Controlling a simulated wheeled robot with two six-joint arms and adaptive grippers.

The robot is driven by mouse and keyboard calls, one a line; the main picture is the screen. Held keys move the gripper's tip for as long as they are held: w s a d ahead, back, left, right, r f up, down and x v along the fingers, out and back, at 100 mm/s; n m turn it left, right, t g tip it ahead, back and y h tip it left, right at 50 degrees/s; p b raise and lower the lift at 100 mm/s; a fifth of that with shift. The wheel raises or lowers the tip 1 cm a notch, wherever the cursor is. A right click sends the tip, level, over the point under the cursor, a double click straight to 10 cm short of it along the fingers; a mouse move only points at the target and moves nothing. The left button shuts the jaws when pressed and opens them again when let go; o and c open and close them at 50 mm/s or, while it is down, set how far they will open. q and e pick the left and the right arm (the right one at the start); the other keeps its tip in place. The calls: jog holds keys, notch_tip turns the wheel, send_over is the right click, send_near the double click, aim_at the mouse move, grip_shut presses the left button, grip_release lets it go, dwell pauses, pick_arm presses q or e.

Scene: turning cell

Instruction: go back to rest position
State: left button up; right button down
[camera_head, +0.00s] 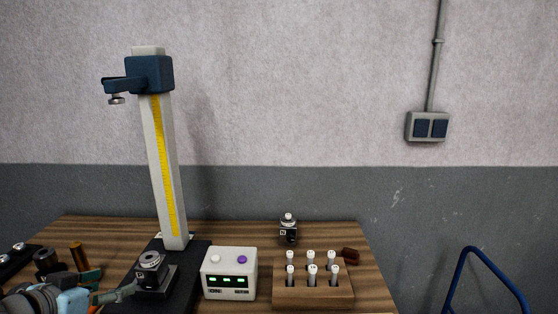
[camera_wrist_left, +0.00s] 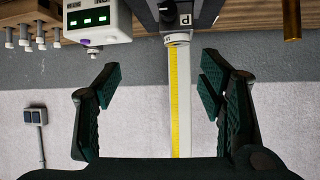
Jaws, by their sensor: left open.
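My left gripper (camera_head: 108,286) is low at the left of the head view, in front of the table's left part. One finger shows dark green and the other reaches toward the black labelled block. In the left wrist view, which looks upside down, its two green-padded fingers (camera_wrist_left: 160,82) stand wide apart with nothing held between them. The pale column with the yellow scale (camera_wrist_left: 180,105) shows beyond that gap. My right gripper is not in view.
A tall gauge column (camera_head: 163,170) stands on a black base, with a black labelled block (camera_head: 153,278) on it. A white display box (camera_head: 229,273), a wooden rack (camera_head: 312,295), a small black weight (camera_head: 289,232) and a brass cylinder (camera_head: 77,257) stand on the table. Free floor lies right.

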pick_arm(q)
jog(key=s+d+f+g+y, duration=0.1)
jog(key=s+d+f+g, duration=0.4)
jog(key=s+f, duration=0.85)
jog(key=s+d+f+g+y, duration=0.1)
jog(key=s+d+f+g, duration=0.35)
jog(key=s+f, duration=0.9)
notch_tip(320, 180, down, 18)
jog(key=f+n, duration=0.1)
jog(key=s+f+g, duration=0.1)
jog(key=s+f, duration=1.2)
jog(key=shift+s+a+f, duration=0.15)
jog(key=shift+s+a, duration=0.15)
jog(key=shift+a, duration=0.1)
